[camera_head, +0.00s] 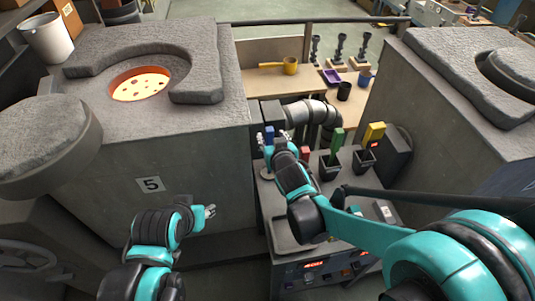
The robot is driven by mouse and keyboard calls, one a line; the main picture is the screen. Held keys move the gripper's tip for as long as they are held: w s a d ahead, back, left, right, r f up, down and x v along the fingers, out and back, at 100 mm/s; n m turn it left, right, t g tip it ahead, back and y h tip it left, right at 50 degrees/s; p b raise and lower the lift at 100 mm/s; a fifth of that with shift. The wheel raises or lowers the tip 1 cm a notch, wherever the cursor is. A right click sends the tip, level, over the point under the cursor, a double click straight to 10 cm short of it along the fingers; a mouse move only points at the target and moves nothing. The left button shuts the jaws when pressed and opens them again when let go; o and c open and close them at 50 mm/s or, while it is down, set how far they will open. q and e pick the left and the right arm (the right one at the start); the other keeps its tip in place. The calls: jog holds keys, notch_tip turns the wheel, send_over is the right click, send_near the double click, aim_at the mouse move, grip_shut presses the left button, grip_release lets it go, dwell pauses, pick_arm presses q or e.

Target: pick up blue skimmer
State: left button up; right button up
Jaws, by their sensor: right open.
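The blue skimmer shows as an upright blue handle (269,132) on the left side of the grey control bench, in the camera_head view. Its lower part is hidden behind my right gripper. My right gripper (273,140) is open, with its fingers on either side of the blue handle; I cannot tell whether they touch it. My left gripper (211,211) is low in front of the block marked 5, away from the skimmer. Its finger opening is too small to tell.
Green (337,140) and yellow (374,132) handles stand in black holders to the right, with a red one (305,153) close by. A stone block (190,160) with a glowing opening (140,86) rises at left, another (445,120) at right. A shelf (262,84) holds a yellow ladle.

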aim_at(270, 134)
jog(key=shift+b+x, duration=0.3)
jog(key=shift+x, duration=0.65)
jog(key=x, duration=0.1)
jog(key=b+x, duration=0.1)
jog(key=x, duration=0.1)
jog(key=f+b+x, duration=0.1)
jog(key=x, duration=0.1)
jog(key=shift+d, duration=0.25)
grip_shut()
